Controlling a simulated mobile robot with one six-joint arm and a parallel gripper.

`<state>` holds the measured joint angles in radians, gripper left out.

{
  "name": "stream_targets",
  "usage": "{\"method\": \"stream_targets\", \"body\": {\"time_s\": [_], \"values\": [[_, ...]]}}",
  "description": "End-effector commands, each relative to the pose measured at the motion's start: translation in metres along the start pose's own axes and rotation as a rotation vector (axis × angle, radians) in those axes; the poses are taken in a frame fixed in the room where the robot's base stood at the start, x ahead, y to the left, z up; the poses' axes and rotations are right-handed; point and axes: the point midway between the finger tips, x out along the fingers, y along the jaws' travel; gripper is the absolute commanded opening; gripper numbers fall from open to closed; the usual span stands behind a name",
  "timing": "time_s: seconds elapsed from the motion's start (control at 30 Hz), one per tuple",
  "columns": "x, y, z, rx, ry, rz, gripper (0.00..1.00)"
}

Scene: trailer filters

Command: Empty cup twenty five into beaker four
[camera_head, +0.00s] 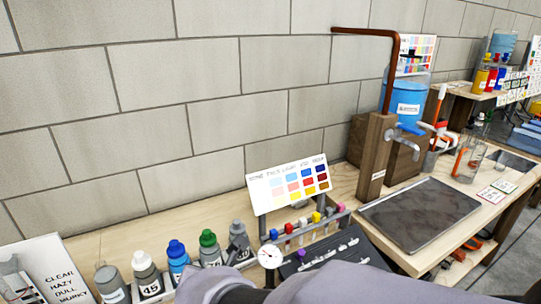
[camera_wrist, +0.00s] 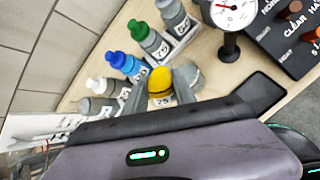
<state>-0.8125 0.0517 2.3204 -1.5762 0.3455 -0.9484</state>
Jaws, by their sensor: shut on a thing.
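A small grey cup with a rounded yellow top (camera_wrist: 160,79) is between the fingers of my gripper (camera_wrist: 160,92) in the wrist view. A label below the yellow top seems to read 25. My gripper is shut on this cup, close in front of the row of bottles. In the head view my grey arm covers the bottom middle, and the gripper and cup are hidden. A clear glass vessel (camera_head: 467,160) stands on the bench at the right. I cannot read a number on it, so I cannot tell if it is beaker four.
Capped numbered bottles stand in a row, including a blue-capped one (camera_head: 178,258) and a green-capped one (camera_head: 209,246). A dial gauge (camera_head: 270,257) stands right of them. A colour chart (camera_head: 289,184), a tap post (camera_head: 376,155) and a dark mat (camera_head: 420,212) lie beyond.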

Motion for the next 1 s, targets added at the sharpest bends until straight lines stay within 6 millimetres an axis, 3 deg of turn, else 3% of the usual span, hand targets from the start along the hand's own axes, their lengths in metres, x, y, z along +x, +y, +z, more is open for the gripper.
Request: {"method": "stream_targets", "body": {"time_s": [1.0], "values": [[-0.0007, 0.001, 0.0022, 0.067, 0.117, 0.013, 0.0]]}}
